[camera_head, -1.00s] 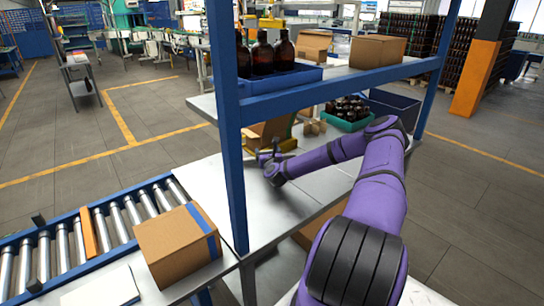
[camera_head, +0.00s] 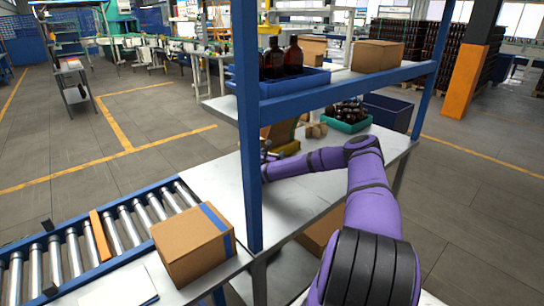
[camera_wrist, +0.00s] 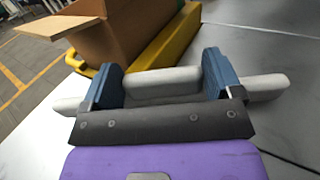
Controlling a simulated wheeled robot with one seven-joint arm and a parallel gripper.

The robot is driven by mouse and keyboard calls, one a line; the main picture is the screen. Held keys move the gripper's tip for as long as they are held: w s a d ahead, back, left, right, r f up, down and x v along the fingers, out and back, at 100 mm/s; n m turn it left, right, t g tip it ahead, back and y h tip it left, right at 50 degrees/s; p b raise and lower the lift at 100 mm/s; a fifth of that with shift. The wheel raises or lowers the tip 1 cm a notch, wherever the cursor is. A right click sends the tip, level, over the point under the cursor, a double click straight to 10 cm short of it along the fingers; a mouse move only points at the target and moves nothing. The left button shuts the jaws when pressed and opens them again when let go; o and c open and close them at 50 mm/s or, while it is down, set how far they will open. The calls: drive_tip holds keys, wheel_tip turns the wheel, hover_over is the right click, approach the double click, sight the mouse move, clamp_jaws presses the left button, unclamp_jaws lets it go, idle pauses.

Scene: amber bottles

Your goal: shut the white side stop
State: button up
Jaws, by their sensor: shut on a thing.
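The white side stop (camera_wrist: 162,86) is a pale rounded bar across the wrist view, with its ends sticking out past both fingers. My gripper (camera_wrist: 164,76) has its two blue fingers shut on the raised middle of this bar. Just beyond it is a yellow holder (camera_wrist: 160,47) with an open cardboard box (camera_wrist: 110,35) in it. In the head view the yellow holder (camera_head: 284,137) is partly behind the shelf post, and my gripper is mostly hidden by that post.
The blue shelf post (camera_head: 248,130) stands close by my forearm. Above, a shelf carries brown bottles (camera_head: 284,57) in a blue tray and a closed carton (camera_head: 378,55). A teal crate of bottles (camera_head: 347,117) stands on the bench. A taped carton (camera_head: 192,247) sits by the roller conveyor.

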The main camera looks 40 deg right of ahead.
idle(0.3)
drive_tip(key=o, duration=1.1)
drive_tip(key=shift+a, duration=0.1)
drive_tip(key=v, duration=1)
drive_tip(key=shift+s+a+f, duration=0.1)
drive_tip(key=shift+s+a, duration=0.05)
drive_tip(key=shift+a, duration=0.15)
drive_tip(key=shift+c, duration=0.2)
